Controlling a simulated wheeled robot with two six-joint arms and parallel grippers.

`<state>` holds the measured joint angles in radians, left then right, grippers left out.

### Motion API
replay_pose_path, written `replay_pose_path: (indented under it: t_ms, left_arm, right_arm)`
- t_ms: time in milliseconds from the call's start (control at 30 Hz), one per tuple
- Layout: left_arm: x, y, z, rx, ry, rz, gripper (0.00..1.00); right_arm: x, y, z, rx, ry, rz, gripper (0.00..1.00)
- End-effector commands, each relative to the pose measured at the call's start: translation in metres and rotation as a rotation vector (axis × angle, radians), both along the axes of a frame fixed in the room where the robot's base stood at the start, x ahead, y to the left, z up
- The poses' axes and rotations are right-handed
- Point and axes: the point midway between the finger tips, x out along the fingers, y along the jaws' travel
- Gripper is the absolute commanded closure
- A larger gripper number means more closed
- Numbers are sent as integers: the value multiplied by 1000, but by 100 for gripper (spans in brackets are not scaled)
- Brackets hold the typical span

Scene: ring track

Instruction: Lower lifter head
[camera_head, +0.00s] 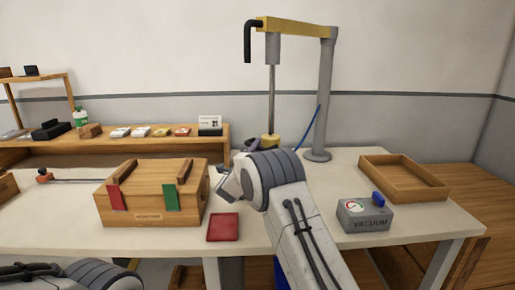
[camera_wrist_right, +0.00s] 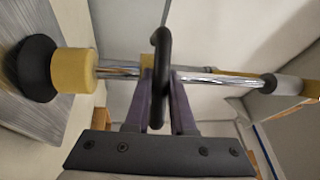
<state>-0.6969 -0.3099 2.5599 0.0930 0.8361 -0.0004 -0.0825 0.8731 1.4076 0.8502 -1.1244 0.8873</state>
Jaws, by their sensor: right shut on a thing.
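The lifter has a grey post (camera_head: 324,100), a yellow top arm (camera_head: 295,27) and a thin chrome rod (camera_head: 271,95) hanging down. Its yellow head (camera_head: 270,140) is low, just behind my right wrist. In the right wrist view the yellow head (camera_wrist_right: 75,70) carries a black suction cup (camera_wrist_right: 37,68). In the head view my wrist hides most of that grip. I cannot tell the cup's gap to the surface beneath. My left gripper is out of view.
A wooden box (camera_head: 140,208) with red and green strips stands left of my right arm. A red square pad (camera_head: 223,228) lies beside it. A grey vacuum box (camera_head: 365,217) with a blue lever and an empty-looking wooden tray (camera_head: 400,175) are at right.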

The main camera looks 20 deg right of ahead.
Motion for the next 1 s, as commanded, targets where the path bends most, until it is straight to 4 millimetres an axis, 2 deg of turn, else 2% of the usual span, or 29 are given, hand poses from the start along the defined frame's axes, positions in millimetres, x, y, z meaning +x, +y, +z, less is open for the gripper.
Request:
replay_pose_path:
  t_ms: [33, 67, 100, 400, 533, 1000]
  left_arm:
    - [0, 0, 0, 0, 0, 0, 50]
    - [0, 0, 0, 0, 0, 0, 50]
    - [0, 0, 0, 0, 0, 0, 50]
    - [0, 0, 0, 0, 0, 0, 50]
    - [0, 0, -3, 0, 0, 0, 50]
    - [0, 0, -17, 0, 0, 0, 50]
  right_arm:
    - [0, 2, -4, 2, 8, 5, 66]
    - [0, 2, -4, 2, 8, 5, 55]
    - [0, 2, -4, 1, 7, 4, 48]
    - [0, 1, -1, 0, 2, 2, 48]
    - [-7, 7, -3, 0, 2, 2, 48]
    - [-71, 59, -18, 1, 5, 4, 48]
